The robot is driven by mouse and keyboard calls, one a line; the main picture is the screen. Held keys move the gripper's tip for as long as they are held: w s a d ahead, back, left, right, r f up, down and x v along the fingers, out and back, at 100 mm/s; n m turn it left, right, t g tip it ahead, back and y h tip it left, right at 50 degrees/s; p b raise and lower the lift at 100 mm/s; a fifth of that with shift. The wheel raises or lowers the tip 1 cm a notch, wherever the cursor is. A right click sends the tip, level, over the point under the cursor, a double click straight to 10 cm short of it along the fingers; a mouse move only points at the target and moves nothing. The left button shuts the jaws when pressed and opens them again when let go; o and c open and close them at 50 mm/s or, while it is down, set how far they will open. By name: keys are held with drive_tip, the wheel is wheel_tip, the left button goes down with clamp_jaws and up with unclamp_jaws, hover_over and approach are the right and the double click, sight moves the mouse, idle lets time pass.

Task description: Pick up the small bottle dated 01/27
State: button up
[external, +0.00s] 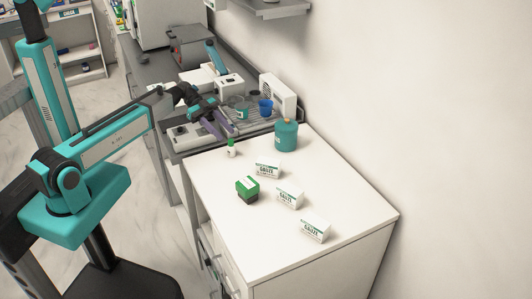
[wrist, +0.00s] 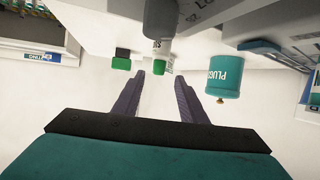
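A small white bottle with a green cap (external: 231,149) stands upright at the far left end of the white counter. My gripper (external: 226,133) is just above and behind it in the external view. In the wrist view, which appears upside down, my gripper (wrist: 162,84) is open, with nothing between its fingers. A white item with a green end (wrist: 165,68) shows just past the fingertips there and looks like the bottle. Any date on the bottle is too small to read.
A teal jar marked PLUGS (external: 286,135) stands to the right of the bottle; it also shows in the wrist view (wrist: 226,75). A blue cup (external: 265,107) stands behind.

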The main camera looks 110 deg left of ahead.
sight(231, 140)
drive_tip(key=shift+w+d+f, duration=0.1)
drive_tip(key=shift+w+f, duration=0.05)
drive_tip(key=shift+w, duration=0.1)
drive_tip(key=p+x, duration=0.2)
drive_tip(key=shift+w+d, duration=0.25)
drive_tip(key=shift+d, duration=0.1)
drive_tip(key=shift+p+x, duration=0.45)
drive_tip(key=shift+x, duration=0.75)
drive_tip(key=shift+s+a+f, duration=0.1)
drive_tip(key=shift+f, duration=0.1)
clamp_jaws()
